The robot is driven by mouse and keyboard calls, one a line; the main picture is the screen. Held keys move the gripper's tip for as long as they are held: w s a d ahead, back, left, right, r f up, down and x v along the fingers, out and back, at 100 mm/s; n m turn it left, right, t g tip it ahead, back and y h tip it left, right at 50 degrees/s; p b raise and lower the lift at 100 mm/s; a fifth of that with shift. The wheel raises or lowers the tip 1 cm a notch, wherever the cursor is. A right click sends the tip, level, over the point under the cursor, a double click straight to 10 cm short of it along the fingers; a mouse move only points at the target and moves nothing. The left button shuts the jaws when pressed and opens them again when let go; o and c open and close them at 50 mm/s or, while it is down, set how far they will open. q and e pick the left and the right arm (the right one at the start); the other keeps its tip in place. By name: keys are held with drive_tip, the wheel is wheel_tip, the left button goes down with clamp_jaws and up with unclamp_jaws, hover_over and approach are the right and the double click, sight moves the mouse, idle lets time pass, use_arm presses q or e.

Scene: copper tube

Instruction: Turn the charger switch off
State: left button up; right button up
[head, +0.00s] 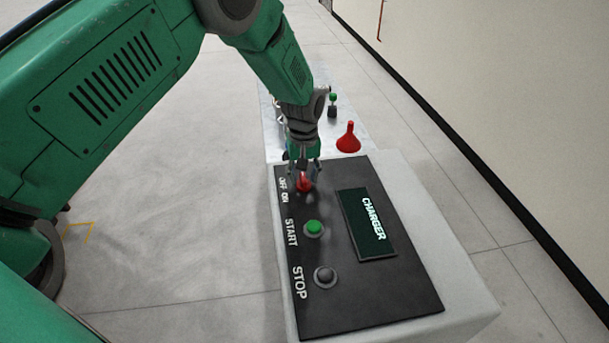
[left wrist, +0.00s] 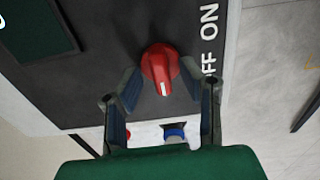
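The charger panel (head: 330,296) is a black plate on a white box, with a dark display reading CHARGER (head: 370,224). The red rotary switch (left wrist: 160,66) sits beside the OFF and ON labels; its white mark points toward the bottom of the left wrist view, nearer OFF than ON. In the head view the red switch (head: 304,184) is partly covered by my left gripper (head: 304,180). My left gripper (left wrist: 164,88) is open, with one finger on each side of the switch. Whether the fingers touch it is unclear. My right gripper does not show.
A green START button (head: 314,228) and a dark STOP button (head: 325,276) lie on the panel near the switch. Behind the panel a red funnel-shaped part (head: 348,138) and a small green-topped part (head: 333,104) stand on a light surface. A wall runs along the right.

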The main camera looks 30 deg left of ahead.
sight(304, 176)
use_arm(q)
wheel_tip(304, 176, up, 12)
idle(0.4)
drive_tip(key=shift+f, duration=0.1)
idle(0.3)
